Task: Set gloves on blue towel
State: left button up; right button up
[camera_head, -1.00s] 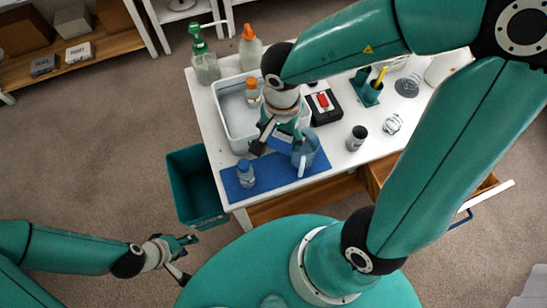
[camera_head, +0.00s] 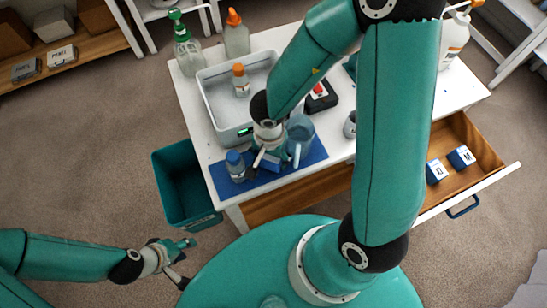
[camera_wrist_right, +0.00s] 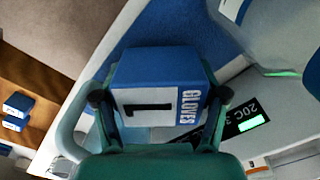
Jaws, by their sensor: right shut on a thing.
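The gloves box (camera_wrist_right: 150,95), blue and white with "GLOVES" and a "1" on it, is gripped between the fingers of my right gripper (camera_wrist_right: 160,100) in the right wrist view. In the head view my right gripper (camera_head: 264,160) is low over the blue towel (camera_head: 222,184), between the blue-capped bottle (camera_head: 236,168) and the clear blue jug (camera_head: 301,133). The box is partly hidden there, and I cannot tell whether it touches the towel. My left gripper (camera_head: 178,262) is empty, with its fingers apart, off the table at lower left.
A grey-white bath (camera_head: 213,95) with an orange-capped bottle in it stands behind the towel. A teal bin (camera_head: 176,190) is left of the table. The open drawer (camera_head: 470,175) at right holds two small blue boxes. My right arm covers much of the table's right side.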

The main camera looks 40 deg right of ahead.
jog(key=shift+f, duration=0.55)
pick_arm(q)
jog(key=shift+f, duration=0.35)
pick_arm(e)
jog(key=shift+r, duration=0.1)
jog(key=o, duration=0.8)
jog(key=shift+c, duration=0.2)
